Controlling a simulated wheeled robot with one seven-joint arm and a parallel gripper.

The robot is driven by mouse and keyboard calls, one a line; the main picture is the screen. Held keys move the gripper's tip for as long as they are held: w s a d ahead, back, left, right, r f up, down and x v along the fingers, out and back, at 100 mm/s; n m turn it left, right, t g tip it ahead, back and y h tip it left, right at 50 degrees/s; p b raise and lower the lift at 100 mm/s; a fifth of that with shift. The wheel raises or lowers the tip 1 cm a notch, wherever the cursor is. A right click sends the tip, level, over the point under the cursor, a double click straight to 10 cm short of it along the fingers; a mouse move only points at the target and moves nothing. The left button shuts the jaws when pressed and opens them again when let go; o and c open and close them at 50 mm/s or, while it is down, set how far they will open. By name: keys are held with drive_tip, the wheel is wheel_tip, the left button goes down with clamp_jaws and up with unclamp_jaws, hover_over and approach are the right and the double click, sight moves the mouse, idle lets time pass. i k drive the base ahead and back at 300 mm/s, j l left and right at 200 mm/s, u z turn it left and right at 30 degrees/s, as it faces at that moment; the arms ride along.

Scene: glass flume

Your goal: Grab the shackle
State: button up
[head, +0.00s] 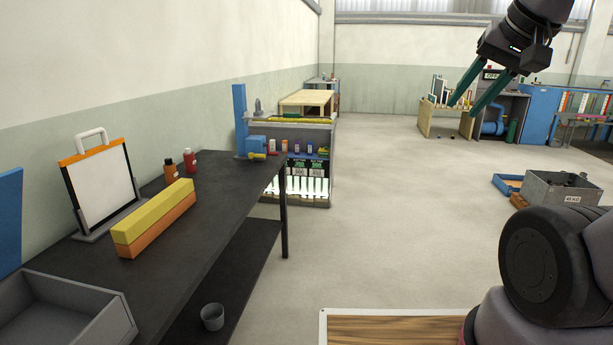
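I cannot make out a shackle for certain. A small grey loop-shaped thing (258,107) stands at the far end of the dark workbench, by the blue upright, and could be it, but it is too small to tell. My gripper (464,108) is raised at the upper right, pointing down and left. Its two green fingers are spread apart with nothing seen between them. It is far from the workbench and well to the right of the grey loop.
The dark workbench (218,208) runs along the left wall. It carries a grey tray (105,325), a yellow-and-orange block (153,218), a white panel with a handle (103,187) and two small bottles. A grey bin (562,192) stands on the floor at right. The middle floor is clear.

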sight(258, 112)
drive_tip(key=i, duration=2.15)
drive_tip(key=i+u, duration=0.15)
drive_tip(key=i, duration=0.3)
drive_tip(key=i+l+u, duration=0.15)
drive_tip(key=i, duration=0.35)
drive_tip(key=i+l+u, duration=0.15)
drive_tip(key=i, duration=0.3)
